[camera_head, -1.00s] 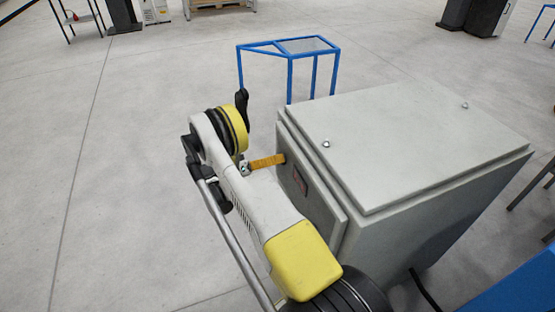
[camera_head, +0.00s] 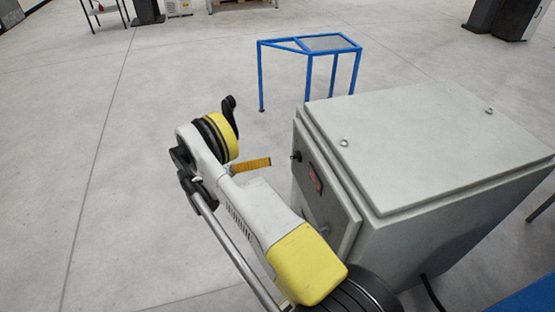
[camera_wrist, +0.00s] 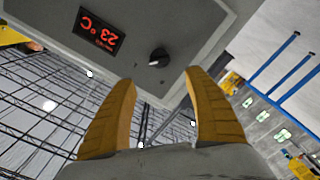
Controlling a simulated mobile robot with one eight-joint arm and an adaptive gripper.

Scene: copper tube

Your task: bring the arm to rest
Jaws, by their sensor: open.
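My gripper (camera_wrist: 163,110) shows in the wrist view as two ridged orange fingers, spread apart with nothing between them. In the head view one orange finger (camera_head: 252,164) sticks out from behind my arm toward the grey cabinet (camera_head: 418,140), with a clear gap before the cabinet's front. In the wrist view the cabinet's front panel (camera_wrist: 190,25) lies beyond the fingertips, with a lit red temperature display (camera_wrist: 99,33) and a black knob (camera_wrist: 158,57). My arm hides part of the gripper in the head view.
A blue-framed stand (camera_head: 310,45) with a grey top is behind the cabinet. A blue surface (camera_head: 530,298) lies at the lower right. The grey floor (camera_head: 120,170) left of my arm is clear. A dark cable (camera_head: 433,292) runs by the cabinet's base.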

